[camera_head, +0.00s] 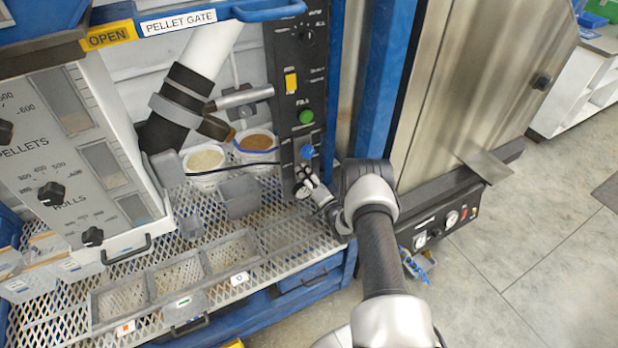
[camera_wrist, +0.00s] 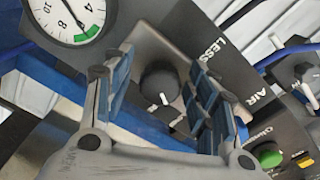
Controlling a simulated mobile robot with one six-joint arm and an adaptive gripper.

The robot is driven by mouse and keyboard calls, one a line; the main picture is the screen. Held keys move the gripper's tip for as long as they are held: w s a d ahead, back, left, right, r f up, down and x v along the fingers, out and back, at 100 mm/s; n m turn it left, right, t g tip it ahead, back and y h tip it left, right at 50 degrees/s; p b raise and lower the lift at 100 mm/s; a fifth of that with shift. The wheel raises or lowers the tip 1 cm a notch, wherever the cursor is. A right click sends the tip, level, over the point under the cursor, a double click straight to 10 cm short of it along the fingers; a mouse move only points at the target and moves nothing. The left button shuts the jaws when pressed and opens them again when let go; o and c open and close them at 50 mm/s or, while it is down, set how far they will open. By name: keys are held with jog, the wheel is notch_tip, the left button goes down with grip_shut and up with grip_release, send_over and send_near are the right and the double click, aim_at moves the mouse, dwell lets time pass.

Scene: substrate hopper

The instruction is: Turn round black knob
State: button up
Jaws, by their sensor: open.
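My gripper (camera_wrist: 161,64) is open, one blue-padded finger on each side of the knob. I see no finger clearly touching it, and the remaining gap is hard to judge. In the head view my gripper (camera_head: 308,182) is at the lower end of the tall black control panel (camera_head: 290,62). The arm and gripper hide the knob there.
The wrist view shows a dial gauge (camera_wrist: 66,18) at upper left, a green button (camera_wrist: 268,155) and another black knob (camera_wrist: 304,73) at right. In the head view a mesh shelf (camera_head: 270,250) with bins lies left of my gripper, and a blue post (camera_head: 380,70) stands behind my arm.

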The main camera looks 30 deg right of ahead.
jog(key=s, duration=1.2)
jog(key=shift+d, duration=0.2)
